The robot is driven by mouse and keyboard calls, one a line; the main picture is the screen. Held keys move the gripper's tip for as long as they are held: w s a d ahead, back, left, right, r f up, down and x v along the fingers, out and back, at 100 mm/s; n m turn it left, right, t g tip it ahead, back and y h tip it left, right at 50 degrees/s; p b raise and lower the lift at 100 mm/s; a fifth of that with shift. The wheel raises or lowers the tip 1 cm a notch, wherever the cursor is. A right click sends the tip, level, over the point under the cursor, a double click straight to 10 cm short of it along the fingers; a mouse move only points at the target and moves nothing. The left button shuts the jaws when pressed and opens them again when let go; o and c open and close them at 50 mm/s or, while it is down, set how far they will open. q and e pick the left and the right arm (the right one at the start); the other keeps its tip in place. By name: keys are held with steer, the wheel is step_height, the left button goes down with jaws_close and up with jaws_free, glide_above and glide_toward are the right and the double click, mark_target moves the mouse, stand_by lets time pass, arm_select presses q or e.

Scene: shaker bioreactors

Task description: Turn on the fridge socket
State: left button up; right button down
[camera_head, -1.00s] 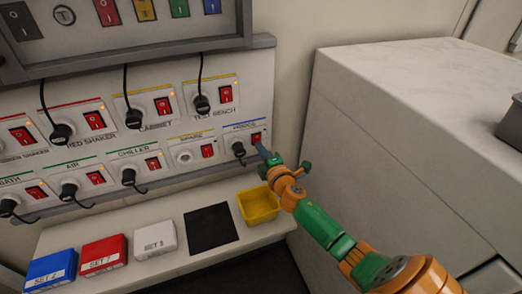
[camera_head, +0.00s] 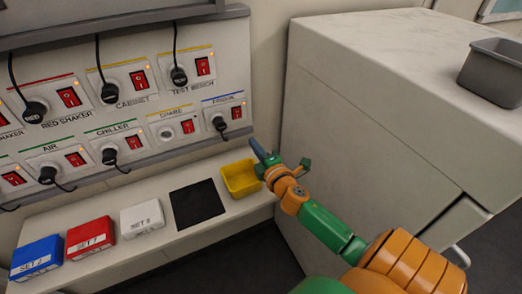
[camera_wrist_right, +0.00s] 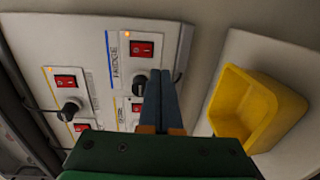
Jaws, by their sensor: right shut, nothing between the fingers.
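The fridge socket (camera_head: 219,124) is at the right end of the lower visible row on the wall panel, under a blue stripe. A black plug sits in it. Its red rocker switch (camera_head: 236,112) is beside the plug and also shows in the right wrist view (camera_wrist_right: 141,50), with a small orange light lit by it. Which way the rocker is tipped is too small to tell. My right gripper (camera_head: 258,148) is shut and empty, its blue fingers apart from the switch, below and right of it. In the wrist view the fingers partly cover the plug area. My left gripper is out of view.
Neighbouring sockets with red switches include spare (camera_head: 187,126) and chiller (camera_head: 137,141). Below, a ledge holds a yellow bin (camera_head: 240,180), a black mat (camera_head: 197,203) and white, red and blue boxes. A large white cabinet (camera_head: 360,120) stands close on the right.

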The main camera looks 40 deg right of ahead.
steer(key=s+a+f+m+g+y, duration=0.1)
steer(key=s+a+f+m+g, duration=0.35)
steer(key=s, duration=0.35)
steer(key=s+a+f+m+g+y, duration=0.2)
steer(key=s+a+f+m+g, duration=0.2)
steer(key=s+a, duration=0.3)
steer(key=s+a+f+m+g+y, duration=0.1)
steer(key=s+a+f+m+g, duration=0.35)
steer(key=s, duration=0.45)
step_height(320, 180, down, 16)
steer(key=s+g, duration=0.1)
steer(key=s, duration=0.2)
steer(key=s+d+f+g, duration=0.1)
steer(key=s+d+f, duration=0.1)
steer(key=s+f, duration=0.9)
steer(key=shift+s+d+f+g, duration=0.2)
steer(key=shift+s+g, duration=0.1)
steer(key=shift+s, duration=0.4)
